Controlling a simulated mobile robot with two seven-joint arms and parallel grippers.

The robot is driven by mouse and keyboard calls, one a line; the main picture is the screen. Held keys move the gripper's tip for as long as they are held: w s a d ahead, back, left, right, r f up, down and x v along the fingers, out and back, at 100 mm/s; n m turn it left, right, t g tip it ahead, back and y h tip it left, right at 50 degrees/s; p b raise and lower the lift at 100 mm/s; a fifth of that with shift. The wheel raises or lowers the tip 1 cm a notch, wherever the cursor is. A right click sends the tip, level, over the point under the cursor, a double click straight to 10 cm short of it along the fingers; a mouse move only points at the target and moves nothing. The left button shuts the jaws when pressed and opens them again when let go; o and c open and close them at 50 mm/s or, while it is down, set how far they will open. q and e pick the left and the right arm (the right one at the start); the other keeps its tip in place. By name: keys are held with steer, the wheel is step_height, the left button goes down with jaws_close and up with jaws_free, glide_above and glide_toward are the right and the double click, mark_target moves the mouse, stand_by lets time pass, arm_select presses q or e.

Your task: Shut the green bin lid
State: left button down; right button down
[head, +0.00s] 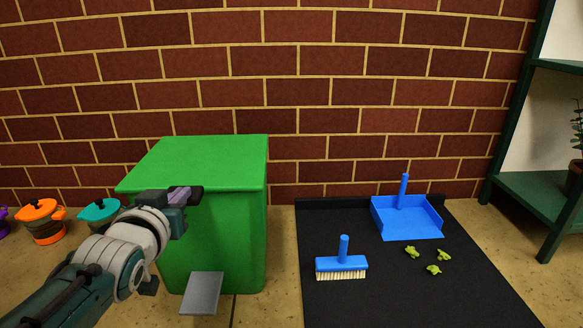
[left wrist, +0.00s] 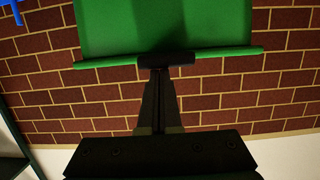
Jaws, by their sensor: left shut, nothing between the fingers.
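The green bin (head: 225,235) stands against the brick wall, left of centre in the head view. Its lid (head: 205,160) lies flat across the top, and I see no gap under it. A grey pedal (head: 201,293) sticks out at the bin's foot. My left gripper (head: 190,193) is shut and empty at the bin's front left, just below the lid's front edge. In the left wrist view, its fingertips (left wrist: 166,60) overlap the lid's rim (left wrist: 225,52); whether they touch it I cannot tell. My right gripper is not in view.
A black mat (head: 400,290) to the right holds a blue brush (head: 341,264), a blue dustpan (head: 407,220) and green scraps (head: 433,269). Orange (head: 42,222) and teal (head: 98,213) pots stand left of the bin. A green shelf (head: 545,190) stands at the right.

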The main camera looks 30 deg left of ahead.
arm_select(q)
steer(key=shift+s+d+f+g, duration=0.1)
steer(key=shift+s+f+g, duration=0.15)
steer(key=shift+f, duration=0.4)
steer(key=shift+s+d+f+g, duration=0.15)
steer(key=shift+s+f, duration=0.1)
steer(key=shift+f, duration=0.35)
step_height(320, 180, up, 6)
steer(key=w+p, duration=0.1)
steer(key=p, duration=0.4)
steer(key=s+d+f+p, duration=0.25)
steer(key=s+d, duration=0.25)
steer(key=s, duration=0.3)
step_height(320, 180, up, 34)
steer(key=s+d+m+g+h+p, duration=0.2)
steer(key=m+g+h+p, duration=0.1)
steer(key=p, duration=2.9)
steer(key=s+d+r+m+g+h+p, duration=0.2)
steer(key=s+d+r+p, duration=0.3)
steer(key=r+p, duration=0.65)
steer(key=s+d+r+m+g+h+p, duration=0.15)
steer(key=s+d+r+p, duration=0.3)
steer(key=r+p, duration=0.7)
steer(key=s+d+r+m+g+h+p, duration=0.2)
steer(key=s+d+r+p, duration=0.35)
steer(key=r+p, duration=0.55)
step_height(320, 180, up, 37)
steer(key=w+p, duration=0.1)
steer(key=p, duration=3.1)
steer(key=shift+p, duration=0.4)
